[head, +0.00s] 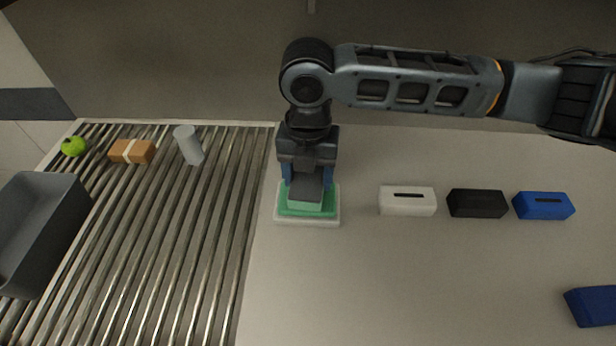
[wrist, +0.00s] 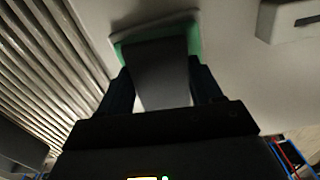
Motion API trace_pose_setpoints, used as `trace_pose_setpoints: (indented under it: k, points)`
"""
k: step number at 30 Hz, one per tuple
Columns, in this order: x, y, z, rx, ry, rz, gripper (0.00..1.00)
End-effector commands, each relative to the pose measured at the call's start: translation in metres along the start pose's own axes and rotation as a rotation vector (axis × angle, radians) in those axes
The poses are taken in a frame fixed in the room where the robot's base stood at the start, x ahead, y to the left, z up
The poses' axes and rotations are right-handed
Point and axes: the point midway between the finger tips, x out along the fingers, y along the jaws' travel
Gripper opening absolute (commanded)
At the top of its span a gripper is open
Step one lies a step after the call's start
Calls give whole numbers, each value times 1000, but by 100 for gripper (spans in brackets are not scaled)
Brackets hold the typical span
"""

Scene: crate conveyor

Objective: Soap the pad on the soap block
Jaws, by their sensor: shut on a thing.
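My gripper (head: 308,180) points down with its blue fingers shut on the grey pad (head: 306,190), directly over the soap block. In the wrist view the pad (wrist: 162,75) shows as a dark grey slab between the fingers. The green soap block (head: 331,202) lies on a white base at the left side of the table; its edge also shows in the wrist view (wrist: 193,38). A paler green band shows just below the pad; I cannot tell which piece it belongs to. The pad's underside is hidden, so I cannot tell whether it touches the soap.
White (head: 407,201), black (head: 477,203) and blue (head: 543,206) slotted boxes stand in a row to the right. Another blue block (head: 593,306) is front right. The roller conveyor (head: 180,230) at left carries an apple (head: 74,146), a box (head: 132,151), a cylinder (head: 188,145) and a grey crate (head: 62,232).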

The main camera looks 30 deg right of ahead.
Motion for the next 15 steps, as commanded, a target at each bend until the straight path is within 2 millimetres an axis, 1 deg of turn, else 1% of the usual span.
trace_pose_setpoints:
  k: [15]
  points:
    - [-39, 0, 1, 0, -1, 1, 40]
